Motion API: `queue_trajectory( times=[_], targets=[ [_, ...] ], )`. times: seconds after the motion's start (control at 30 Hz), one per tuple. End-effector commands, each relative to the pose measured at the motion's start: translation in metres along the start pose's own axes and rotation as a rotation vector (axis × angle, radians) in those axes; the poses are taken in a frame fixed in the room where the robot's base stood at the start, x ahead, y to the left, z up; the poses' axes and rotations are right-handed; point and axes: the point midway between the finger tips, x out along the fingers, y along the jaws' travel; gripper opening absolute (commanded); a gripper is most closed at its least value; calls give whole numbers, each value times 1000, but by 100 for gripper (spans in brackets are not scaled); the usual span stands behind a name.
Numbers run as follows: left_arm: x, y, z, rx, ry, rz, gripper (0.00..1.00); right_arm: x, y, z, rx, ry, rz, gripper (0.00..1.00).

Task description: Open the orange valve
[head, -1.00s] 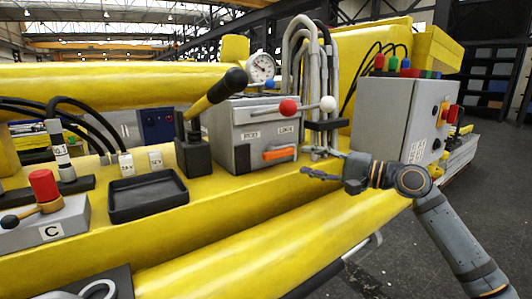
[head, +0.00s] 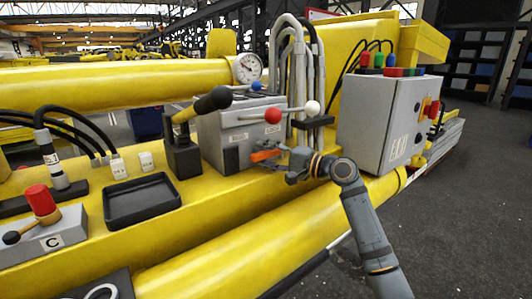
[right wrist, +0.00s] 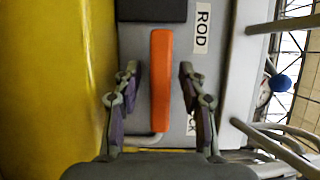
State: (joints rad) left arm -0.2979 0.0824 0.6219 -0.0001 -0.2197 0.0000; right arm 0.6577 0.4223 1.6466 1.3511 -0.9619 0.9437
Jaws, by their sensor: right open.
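The orange valve (head: 265,155) is a bar-shaped handle on the front face of the grey valve box (head: 238,137), lying roughly level in the head view. In the right wrist view the orange handle (right wrist: 161,72) runs up the middle of the picture, its bent end at the bottom. My right gripper (head: 284,161) is at the right end of the handle. Its two fingers are open, one on each side of the handle, with visible gaps on both sides in the wrist view. My fingertips partly overlap the handle's end in the head view. My left gripper is not in view.
Levers with a red knob (head: 273,115) and a white knob (head: 312,107) stick out above the valve. A black-and-yellow lever (head: 203,106) stands left. A grey control box (head: 385,125) stands right. Yellow boom beams run below the valve box.

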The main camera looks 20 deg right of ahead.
Motion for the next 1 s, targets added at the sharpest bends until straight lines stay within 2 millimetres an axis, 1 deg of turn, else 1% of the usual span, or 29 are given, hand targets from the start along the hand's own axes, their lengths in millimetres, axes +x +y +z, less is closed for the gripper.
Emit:
queue_trajectory(
  times=[0.07, 0.17, 0.3, 0.37, 0.4, 0.6, 0.77, 1.0],
  targets=[
    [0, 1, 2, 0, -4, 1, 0, 0, 0, 0, 0, 0, 0, 42],
    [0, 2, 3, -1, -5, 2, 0, 0, 0, 0, 0, 0, 0, 29],
    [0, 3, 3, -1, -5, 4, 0, 0, 0, 0, 0, 0, 0, 10],
    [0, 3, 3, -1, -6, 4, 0, 0, 0, 0, 0, 0, 0, 2],
    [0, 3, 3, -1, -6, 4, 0, 0, 0, 0, 0, 0, 0, 0],
    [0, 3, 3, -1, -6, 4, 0, -1, 0, 0, -7, 0, 3, 0],
    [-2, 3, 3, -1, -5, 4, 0, -1, -1, 0, -46, -1, 20, 0],
    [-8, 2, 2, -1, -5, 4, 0, -1, -2, 0, -191, -1, 80, 0]
  ],
)
